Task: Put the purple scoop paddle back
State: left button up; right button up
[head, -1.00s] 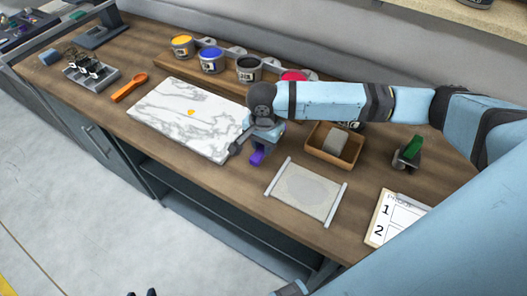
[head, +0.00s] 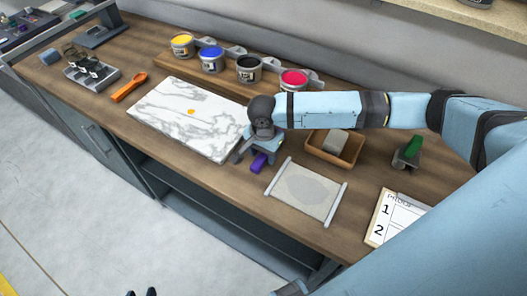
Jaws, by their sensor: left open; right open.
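The purple scoop paddle (head: 259,162) shows only as a short purple end at the front of the wooden bench, between the marble slab and the grey mat. The rest of it is hidden by my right gripper (head: 257,155), which is open and points down right over it. I cannot tell whether the fingers touch it. My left gripper (head: 142,292) shows only as two dark fingertips, apart and empty, at the bottom edge, over the floor in front of the bench.
The marble slab (head: 185,118) with an orange blob lies left of my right gripper. An orange scoop (head: 129,87) lies by a grey holder (head: 92,76). Several ink pots stand behind. The grey mat (head: 306,192), wooden tray (head: 334,149) and clipboard (head: 392,220) are to the right.

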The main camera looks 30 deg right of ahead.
aim_at(263, 155)
notch_tip(263, 155, up, 12)
dwell(0.5)
dwell(0.4)
